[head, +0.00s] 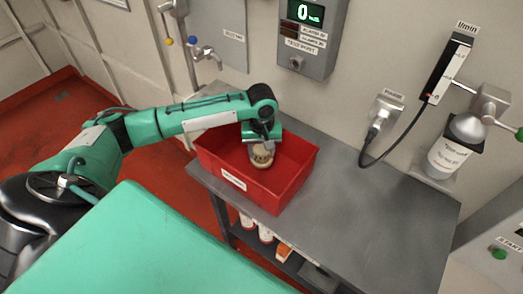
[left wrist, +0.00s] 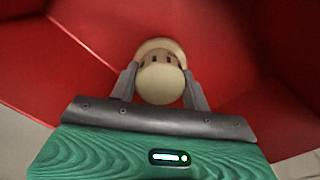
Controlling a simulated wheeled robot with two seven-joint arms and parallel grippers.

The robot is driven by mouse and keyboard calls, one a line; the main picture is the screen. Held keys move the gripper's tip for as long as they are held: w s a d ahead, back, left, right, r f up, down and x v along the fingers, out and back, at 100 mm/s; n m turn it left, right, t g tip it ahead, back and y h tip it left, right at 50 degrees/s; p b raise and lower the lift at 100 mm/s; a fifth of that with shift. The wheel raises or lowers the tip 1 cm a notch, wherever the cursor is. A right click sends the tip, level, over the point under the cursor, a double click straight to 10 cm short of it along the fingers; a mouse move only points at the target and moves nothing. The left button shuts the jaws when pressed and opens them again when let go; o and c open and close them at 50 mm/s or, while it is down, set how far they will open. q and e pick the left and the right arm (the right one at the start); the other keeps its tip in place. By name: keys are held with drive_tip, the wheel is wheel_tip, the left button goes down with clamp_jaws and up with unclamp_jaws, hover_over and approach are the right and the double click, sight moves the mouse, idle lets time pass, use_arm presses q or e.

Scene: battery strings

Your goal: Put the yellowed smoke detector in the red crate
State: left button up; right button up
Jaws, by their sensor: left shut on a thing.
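The yellowed smoke detector (head: 261,158) is a round cream-coloured disc with dark slots around its side. My left gripper (head: 264,146) is shut on it and holds it inside the red crate (head: 283,191), within its walls. In the left wrist view the detector (left wrist: 161,82) sits between the two grey fingers (left wrist: 160,88), with the crate's red walls and floor (left wrist: 235,60) around it. I cannot tell whether the detector touches the crate floor. My right gripper does not show.
The crate stands at the left end of a grey metal bench (head: 365,210). The bench is clear to its right. A tap (head: 206,55) and a display box (head: 308,38) are on the wall behind. Several containers (head: 266,235) stand on the lower shelf.

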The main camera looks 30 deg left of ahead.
sight(262, 148)
use_arm(q)
drive_tip(key=shift+f, duration=0.5)
drive_tip(key=o, duration=1)
drive_tip(key=shift+f, duration=0.1)
drive_tip(key=shift+r, duration=0.35)
wheel_tip(262, 148, up, 11)
drive_tip(key=shift+f+b, duration=0.2)
drive_tip(key=shift+b, duration=0.75)
drive_tip(key=shift+r, duration=0.5)
